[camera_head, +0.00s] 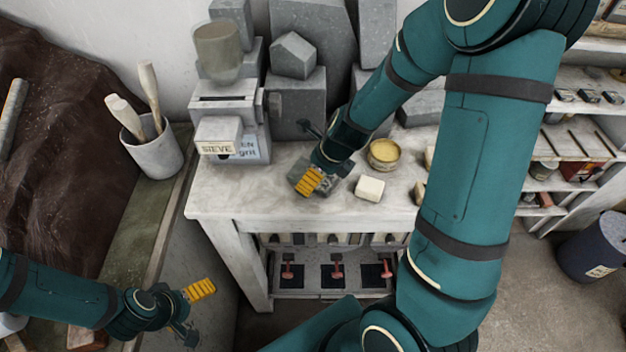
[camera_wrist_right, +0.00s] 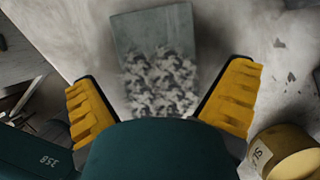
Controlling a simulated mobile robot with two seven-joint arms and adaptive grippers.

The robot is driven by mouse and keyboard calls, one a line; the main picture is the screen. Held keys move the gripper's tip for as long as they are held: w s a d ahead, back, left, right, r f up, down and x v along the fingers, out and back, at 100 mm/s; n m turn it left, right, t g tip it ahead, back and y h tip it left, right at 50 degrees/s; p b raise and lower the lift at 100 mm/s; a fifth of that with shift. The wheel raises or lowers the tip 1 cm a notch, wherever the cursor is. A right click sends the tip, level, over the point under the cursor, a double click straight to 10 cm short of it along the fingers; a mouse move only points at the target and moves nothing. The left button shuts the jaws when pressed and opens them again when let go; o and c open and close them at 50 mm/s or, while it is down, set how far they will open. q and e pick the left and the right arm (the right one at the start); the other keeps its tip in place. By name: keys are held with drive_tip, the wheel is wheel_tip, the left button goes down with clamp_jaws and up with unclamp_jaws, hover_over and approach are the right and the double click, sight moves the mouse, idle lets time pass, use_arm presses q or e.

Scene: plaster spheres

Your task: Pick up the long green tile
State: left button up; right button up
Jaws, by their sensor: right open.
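A long grey-green tile (camera_wrist_right: 152,32) lies flat on the worktop in the right wrist view. Its near part is covered with mottled grey-white speckles, and its near end is hidden behind my wrist. My right gripper (camera_wrist_right: 163,85) is open, with one yellow finger on each side of the tile and nothing held. In the head view my right gripper (camera_head: 310,168) is low over the worktop and partly covers the tile (camera_head: 297,172). Whether the fingers touch the tile cannot be told. My left gripper (camera_head: 197,312) hangs empty at the lower left, its fingers apart.
A yellow tub (camera_head: 383,154) and a pale block (camera_head: 369,188) stand right of the right gripper on the worktop (camera_head: 240,204). A sieve machine (camera_head: 228,118) and grey stone blocks (camera_head: 293,100) stand behind. A pot of tools (camera_head: 153,153) is at left.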

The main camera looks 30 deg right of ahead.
drive_tip(key=shift+w+f, duration=0.1)
drive_tip(key=shift+f, duration=0.25)
drive_tip(key=shift+a, duration=0.1)
drive_tip(key=shift+r, duration=0.1)
drive_tip(key=c, duration=1.2)
drive_tip(key=shift+c, duration=0.2)
